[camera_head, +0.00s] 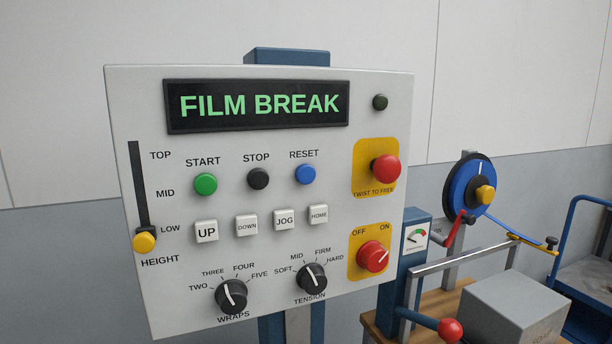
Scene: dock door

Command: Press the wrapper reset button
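The wrapper control panel (330,220) is a light grey box that fills the middle of the head view. The blue round reset button (305,174) sits under the label RESET, right of the black stop button (258,179) and the green start button (205,184). Its face is fully in view with nothing in front of it. The display (257,105) reads FILM BREAK in green letters. The small round lamp (380,102) right of the display is dark. Neither of my grippers shows in this view.
A red twist-to-free knob (385,169) and a red off/on switch (373,256) are on the panel's right side. White keys, including JOG (284,217), lie below the reset button. A blue reel (468,186), a red-knobbed lever (450,330) and a grey box (510,308) stand at right.

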